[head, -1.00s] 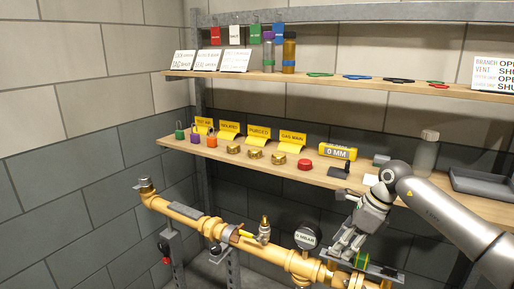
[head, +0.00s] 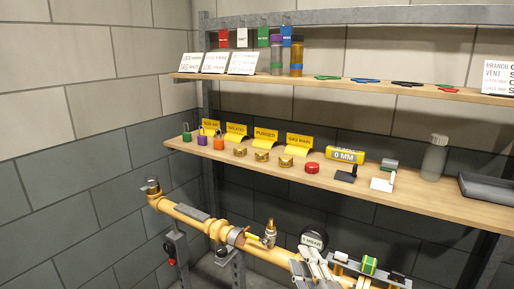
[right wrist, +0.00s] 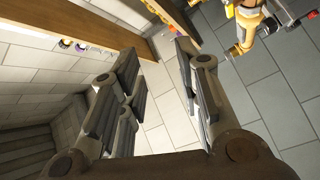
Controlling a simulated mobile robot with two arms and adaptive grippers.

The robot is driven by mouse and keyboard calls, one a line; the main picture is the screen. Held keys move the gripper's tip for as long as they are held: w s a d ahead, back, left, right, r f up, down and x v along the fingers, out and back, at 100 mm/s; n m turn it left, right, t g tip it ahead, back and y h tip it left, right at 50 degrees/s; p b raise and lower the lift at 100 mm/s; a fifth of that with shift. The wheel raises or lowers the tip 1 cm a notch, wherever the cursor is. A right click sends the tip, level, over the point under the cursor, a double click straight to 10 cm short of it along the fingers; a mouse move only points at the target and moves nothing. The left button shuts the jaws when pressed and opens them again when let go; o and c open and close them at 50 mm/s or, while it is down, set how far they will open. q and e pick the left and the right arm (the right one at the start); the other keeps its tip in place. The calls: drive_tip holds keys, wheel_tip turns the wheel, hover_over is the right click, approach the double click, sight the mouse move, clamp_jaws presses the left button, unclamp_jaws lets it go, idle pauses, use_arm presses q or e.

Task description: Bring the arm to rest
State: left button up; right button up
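My right gripper (head: 316,268) shows at the bottom of the head view, in front of the yellow pipe (head: 190,212) and just below the round gauge (head: 312,241). In the right wrist view my right gripper (right wrist: 157,90) has its fingers spread apart with nothing between them. The floor and wall show through the gap. The rest of my right arm is out of the head view. My left gripper is not in view.
The wooden shelf (head: 340,188) above the pipe carries yellow signs, padlocks, brass caps, a red cap (head: 312,168), a clear bottle (head: 434,158) and a grey tray (head: 490,188). A green and yellow piece (head: 369,265) sits right of the gripper. Floor (right wrist: 270,85) is clear below.

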drive_tip(key=s+d+f+m+g+h, duration=0.2)
drive_tip(key=s+d+f+m+g, duration=0.3)
drive_tip(key=s+f, duration=0.4)
drive_tip(key=s+d+f+m+g+h, duration=0.35)
drive_tip(key=s+f+m+g, duration=0.2)
drive_tip(key=s+f, duration=0.35)
drive_tip(key=s+f+m+g+y, duration=0.1)
drive_tip(key=s+f+g, duration=0.1)
drive_tip(key=s, duration=0.5)
drive_tip(key=s+f+m+g+y, duration=0.1)
drive_tip(key=s+f+m+g, duration=0.15)
drive_tip(key=s, duration=0.35)
wheel_tip(320, 180, down, 27)
drive_tip(key=s+g, duration=0.1)
drive_tip(key=s, duration=0.1)
drive_tip(key=s+d+f, duration=0.2)
drive_tip(key=s+f, duration=0.5)
drive_tip(key=s, duration=0.1)
drive_tip(key=s+d+f+n+g, duration=0.1)
drive_tip(key=s+f, duration=0.6)
drive_tip(key=s, duration=0.1)
drive_tip(key=shift+s+d+f+g+h, duration=0.3)
drive_tip(key=shift+d+f+h, duration=0.05)
